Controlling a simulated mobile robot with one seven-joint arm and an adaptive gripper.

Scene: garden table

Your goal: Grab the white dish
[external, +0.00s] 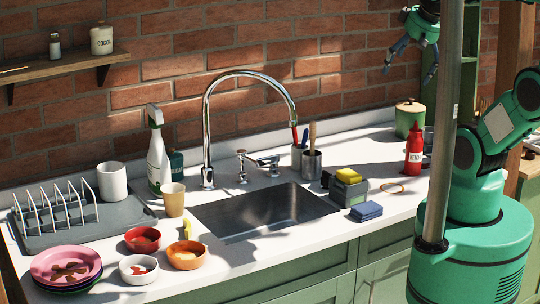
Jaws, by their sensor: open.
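A white dish (138,269), a small round bowl with something red inside, stands near the counter's front edge at the lower left. It sits between a stack of plates topped by a pink one (82,257) and an orange bowl (187,255). My gripper (408,74) is at the upper right, high above the counter and far from the dish. Its fingers are spread and nothing is between them. A metal pole partly covers my arm.
A red bowl (142,240) stands just behind the white dish. A tan cup (173,199), a spray bottle (158,160) and a dish rack (75,222) are farther back. The sink (262,212) and tall faucet (206,130) lie between my arm and the dish.

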